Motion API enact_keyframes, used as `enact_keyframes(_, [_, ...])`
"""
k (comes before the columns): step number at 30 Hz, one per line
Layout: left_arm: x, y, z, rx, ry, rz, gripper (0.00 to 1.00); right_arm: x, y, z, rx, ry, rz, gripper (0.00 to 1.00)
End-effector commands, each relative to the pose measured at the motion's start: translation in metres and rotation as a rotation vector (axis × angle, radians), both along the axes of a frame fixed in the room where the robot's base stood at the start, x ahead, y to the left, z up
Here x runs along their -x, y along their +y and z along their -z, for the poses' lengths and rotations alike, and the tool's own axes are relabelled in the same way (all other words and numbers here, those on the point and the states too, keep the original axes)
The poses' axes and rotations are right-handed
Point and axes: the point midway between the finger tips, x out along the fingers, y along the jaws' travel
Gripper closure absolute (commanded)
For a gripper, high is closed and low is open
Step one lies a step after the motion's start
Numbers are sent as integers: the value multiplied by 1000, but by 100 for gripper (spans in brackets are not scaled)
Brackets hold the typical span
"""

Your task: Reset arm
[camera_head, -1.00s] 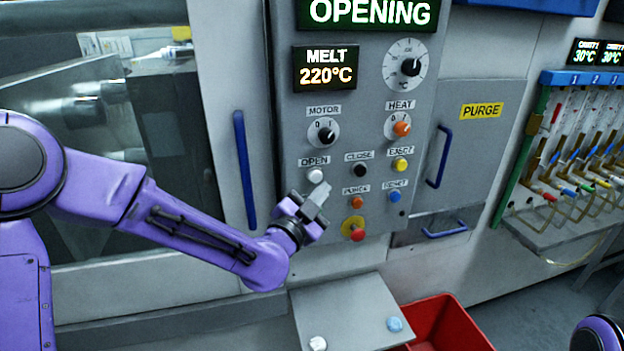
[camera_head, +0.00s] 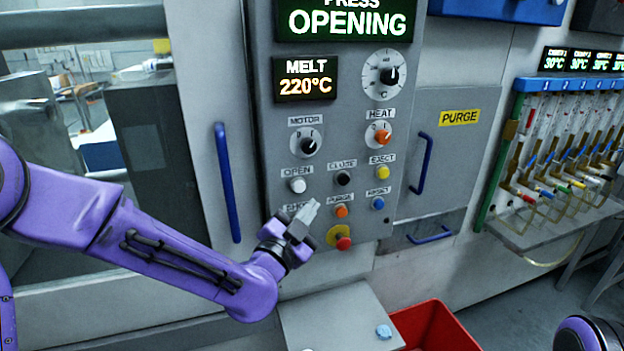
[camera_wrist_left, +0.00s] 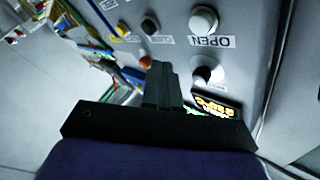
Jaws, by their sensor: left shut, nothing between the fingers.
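My left gripper (camera_head: 303,221) is shut and empty in front of the lower left of the grey control panel (camera_head: 262,150). It partly hides the label and button below the white OPEN button (camera_head: 297,185). In the left wrist view the closed fingers (camera_wrist_left: 162,82) point toward the panel, with the white OPEN button (camera_wrist_left: 204,20) to their upper right. I cannot tell the exact gap to the panel. The sign (camera_head: 345,20) above reads PRESS OPENING. Only a purple and black part of my right arm shows at the lower right, not its gripper.
An emergency button (camera_head: 343,243) sits just right of the left gripper. Blue handles (camera_head: 227,183) flank the panel. A grey shelf (camera_head: 335,318) and a red bin (camera_head: 440,330) lie below. A tube rack (camera_head: 560,140) stands at right.

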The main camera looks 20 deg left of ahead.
Motion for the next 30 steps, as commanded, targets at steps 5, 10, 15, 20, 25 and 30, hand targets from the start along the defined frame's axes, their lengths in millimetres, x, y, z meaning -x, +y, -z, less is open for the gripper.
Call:
enact_keyframes(5, [0, 0, 1, 116, 29, 17, 100, 0, 0, 0, 0, 0, 0, 61])
enact_keyframes(10, [9, 26, 78, 641, 310, -68, 100, 0, 0, 4, 0, 0, 0, 61])
enact_keyframes(15, [58, 63, 225, 958, 618, -344, 100, 0, 0, 12, 0, 0, 0, 61])
enact_keyframes(20, [141, 99, 343, 1073, 819, -655, 100, 0, 0, 20, 0, 0, 0, 61])
enact_keyframes(25, [253, 133, 430, 979, 999, -939, 100, 0, 0, 29, 0, 0, 0, 61])
enact_keyframes(30, [330, 146, 470, 836, 1142, -1044, 100, 0, 0, 34, 0, 0, 0, 61])
